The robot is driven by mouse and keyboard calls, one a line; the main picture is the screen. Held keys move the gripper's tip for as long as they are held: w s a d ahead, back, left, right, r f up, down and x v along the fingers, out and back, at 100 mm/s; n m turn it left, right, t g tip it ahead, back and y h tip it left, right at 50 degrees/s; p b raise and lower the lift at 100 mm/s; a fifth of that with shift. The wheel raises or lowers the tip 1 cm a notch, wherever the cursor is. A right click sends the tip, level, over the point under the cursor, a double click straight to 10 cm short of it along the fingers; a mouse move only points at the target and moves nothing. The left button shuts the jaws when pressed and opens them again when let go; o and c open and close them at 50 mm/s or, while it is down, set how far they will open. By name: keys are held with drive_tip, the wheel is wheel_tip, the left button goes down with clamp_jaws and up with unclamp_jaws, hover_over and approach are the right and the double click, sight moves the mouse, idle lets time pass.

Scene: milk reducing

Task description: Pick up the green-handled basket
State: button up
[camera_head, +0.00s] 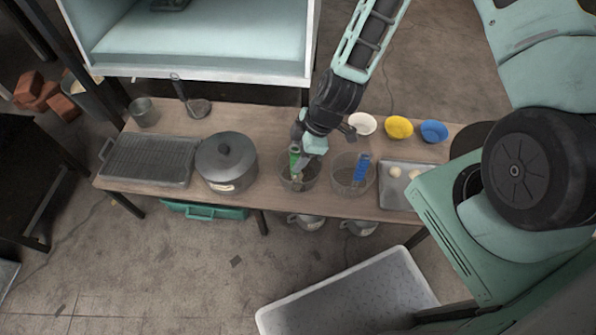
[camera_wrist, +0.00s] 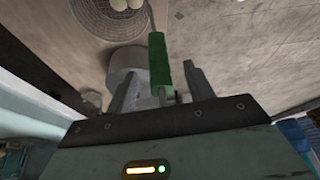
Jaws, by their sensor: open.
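The green-handled basket (camera_head: 309,180) is a round mesh basket on the wooden table, right of the lidded pot. Its green handle (camera_head: 294,157) stands up on its left side. My gripper (camera_head: 310,150) is just above this basket, close to the handle. In the wrist view the green handle (camera_wrist: 159,62) lies between the two fingers of my gripper (camera_wrist: 158,85), which are apart. I cannot tell whether a finger touches the handle. Part of the basket is hidden by my gripper. A similar basket with a blue handle (camera_head: 361,168) stands just to the right.
The dark pot (camera_head: 226,162) stands left of the basket, with a grill tray (camera_head: 150,158) beyond it. A metal tray (camera_head: 400,199) with pale round pieces is at the right. White, yellow (camera_head: 399,127) and blue bowls stand at the back right. A ladle (camera_head: 196,107) lies at the back left.

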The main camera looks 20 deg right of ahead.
drive_tip(key=shift+x, duration=0.85)
drive_tip(key=shift+c, duration=0.3)
drive_tip(key=c, duration=1)
drive_tip(key=shift+c, duration=0.2)
drive_tip(key=shift+r, duration=0.15)
